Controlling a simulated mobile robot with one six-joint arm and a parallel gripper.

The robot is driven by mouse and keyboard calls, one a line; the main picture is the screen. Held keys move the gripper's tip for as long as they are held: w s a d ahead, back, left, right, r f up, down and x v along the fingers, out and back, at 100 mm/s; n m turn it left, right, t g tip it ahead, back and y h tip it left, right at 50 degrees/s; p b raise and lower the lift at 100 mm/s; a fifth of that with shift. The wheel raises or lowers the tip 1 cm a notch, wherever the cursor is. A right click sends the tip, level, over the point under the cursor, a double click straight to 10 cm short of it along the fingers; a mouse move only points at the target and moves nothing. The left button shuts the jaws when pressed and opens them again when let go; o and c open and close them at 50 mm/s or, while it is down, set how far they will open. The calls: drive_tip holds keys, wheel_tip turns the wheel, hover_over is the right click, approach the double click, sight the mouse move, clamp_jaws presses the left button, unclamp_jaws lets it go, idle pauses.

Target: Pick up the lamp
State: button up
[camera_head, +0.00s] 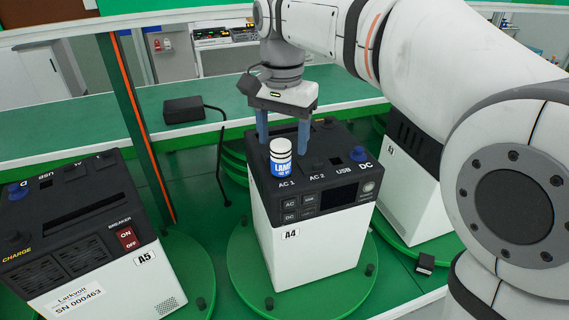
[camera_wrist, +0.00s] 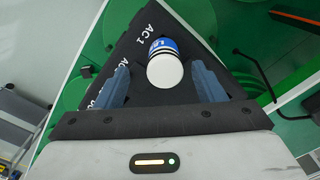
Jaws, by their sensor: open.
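The lamp (camera_head: 281,158) is a small white and blue cylinder marked "LAMP". It stands upright at the AC 1 spot on top of the white and black unit labelled A4 (camera_head: 318,238). My gripper (camera_head: 284,138) points down over this unit, with its two blue fingers apart. In the wrist view the lamp's white top (camera_wrist: 165,70) shows between the open fingers (camera_wrist: 162,84), a little beyond their tips. The fingers do not appear to touch it. The lamp's lower end is hidden in the wrist view.
Unit A5 (camera_head: 85,245) with a red breaker switch stands on a green turntable at left. Another unit (camera_head: 408,185) stands behind at right. A green shelf (camera_head: 230,95) carries a black box (camera_head: 183,109) with a cable. A green post with an orange strip (camera_head: 140,130) rises at left.

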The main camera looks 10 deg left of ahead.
sight(281, 142)
drive_tip(key=shift+w+a+f+p, duration=0.15)
drive_tip(key=shift+f+p, duration=0.05)
drive_tip(key=shift+f, duration=0.95)
drive_tip(key=shift+w+a+f+p, duration=0.1)
drive_tip(key=shift+w+f+p, duration=0.05)
drive_tip(key=shift+f, duration=1)
drive_tip(key=c, duration=1.2)
drive_tip(key=shift+c, duration=0.2)
drive_tip(key=shift+r, duration=0.15)
